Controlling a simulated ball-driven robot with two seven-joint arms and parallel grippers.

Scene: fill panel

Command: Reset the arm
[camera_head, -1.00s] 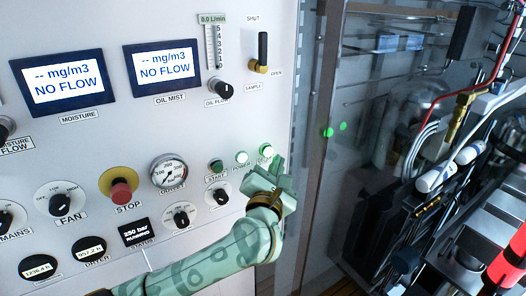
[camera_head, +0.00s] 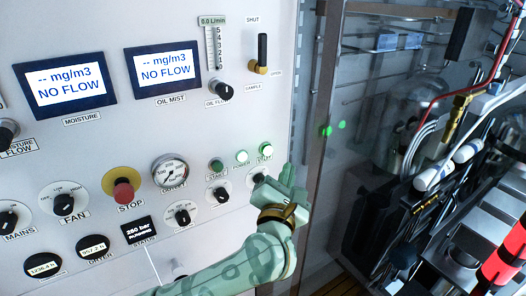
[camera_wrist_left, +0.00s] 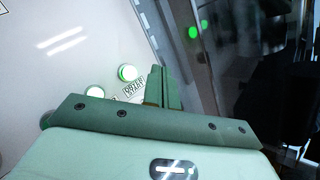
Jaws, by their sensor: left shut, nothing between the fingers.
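My left arm, pale green, comes in from the bottom of the head view. Its gripper (camera_head: 284,178) is shut and empty in front of the panel's right edge, a little below two lit green-white buttons. In the left wrist view the shut fingers (camera_wrist_left: 163,88) point toward the panel, beside the lit buttons (camera_wrist_left: 127,72). The fingers partly cover a small knob (camera_head: 258,176) on the panel in the head view. My right gripper is not in view.
The white control panel (camera_head: 225,130) holds two NO FLOW displays (camera_head: 163,70), a red stop button (camera_head: 123,190), a gauge (camera_head: 169,171) and several knobs. To the right, a clear door (camera_head: 345,150) fronts a bay of hoses, a tank and red cylinders (camera_head: 500,262).

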